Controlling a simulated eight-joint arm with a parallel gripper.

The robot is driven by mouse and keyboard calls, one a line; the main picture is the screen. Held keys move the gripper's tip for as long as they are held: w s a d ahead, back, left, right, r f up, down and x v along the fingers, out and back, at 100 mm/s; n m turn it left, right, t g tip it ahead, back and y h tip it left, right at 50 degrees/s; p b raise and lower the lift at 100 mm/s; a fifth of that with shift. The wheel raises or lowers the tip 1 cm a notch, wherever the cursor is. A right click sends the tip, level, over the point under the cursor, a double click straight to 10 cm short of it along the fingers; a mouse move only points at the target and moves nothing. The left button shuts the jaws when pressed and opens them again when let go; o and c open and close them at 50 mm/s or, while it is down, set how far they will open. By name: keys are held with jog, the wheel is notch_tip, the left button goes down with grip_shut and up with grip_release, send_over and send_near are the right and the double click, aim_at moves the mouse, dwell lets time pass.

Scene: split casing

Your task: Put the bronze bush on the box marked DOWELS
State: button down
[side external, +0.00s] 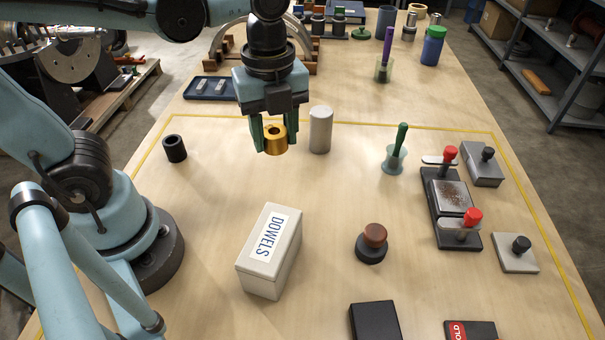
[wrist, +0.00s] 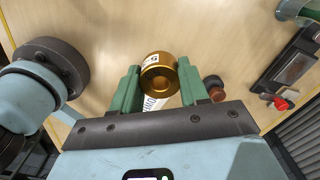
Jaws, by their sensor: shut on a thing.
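The bronze bush (side external: 274,139) is a short gold-brown ring with a hole through it. My gripper (side external: 276,142) is shut on it, with a green finger on each side, and seems to hold it above the table. In the wrist view the bush (wrist: 158,72) sits between the fingertips of my gripper (wrist: 158,84), its bore and a small white label showing. The box marked DOWELS (side external: 271,252) is a pale box with blue letters on a white label, standing on the table nearer the camera than the gripper. In the wrist view the bush and gripper mostly hide it.
A grey cylinder (side external: 320,130) stands just right of the bush. A black ring (side external: 175,148) stands to the left. A dark stamp-like knob (side external: 373,243) stands right of the box, and a clamp fixture (side external: 452,205) further right. The table between bush and box is clear.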

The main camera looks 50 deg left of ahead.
aim_at(270, 236)
jog(key=s+d+r+m, duration=0.3)
jog(key=s+d+m, duration=0.5)
jog(key=d+m, duration=0.15)
jog(key=shift+s+d+f, duration=0.1)
jog(key=shift+s+f, duration=0.05)
jog(key=shift+f, duration=1.95)
jog(key=shift+s+f, duration=0.1)
jog(key=shift+f, duration=2)
jog(key=shift+f, duration=0.1)
jog(key=c, duration=0.6)
grip_release()
jog(key=shift+o, duration=0.2)
